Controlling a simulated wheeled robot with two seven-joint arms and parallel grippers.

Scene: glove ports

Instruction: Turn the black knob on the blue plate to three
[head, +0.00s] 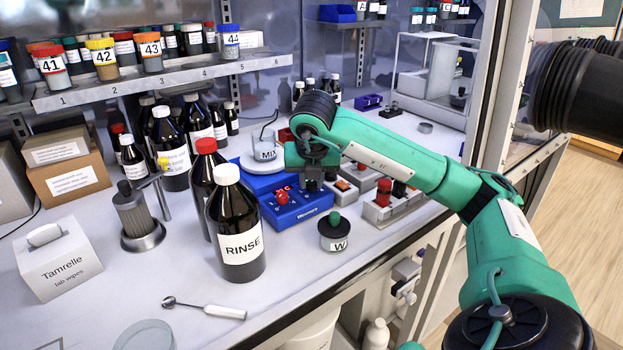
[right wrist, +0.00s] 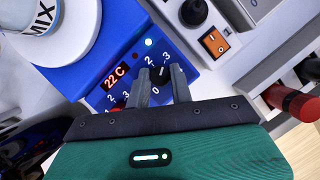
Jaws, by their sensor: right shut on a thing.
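The blue plate (head: 290,210) is a heater-stirrer on the bench, with a beaker marked MIX (head: 265,150) on its round white top. Its black knob (right wrist: 160,74) shows in the right wrist view between the fingers of my right gripper (right wrist: 161,80), which is shut on it. Printed numbers, among them 0, 2 and 3, ring the knob. Its exact pointer setting is too small to tell. A red knob (head: 282,196) sits on the same front panel, beside the 22 C display (right wrist: 117,74). In the head view my right gripper (head: 312,178) hides the black knob. My left gripper is out of view.
A RINSE bottle (head: 238,235) stands left of the plate, and a small jar marked W (head: 334,235) stands in front. Other devices with an orange switch (right wrist: 214,42) and red knobs (head: 384,188) sit close on the right.

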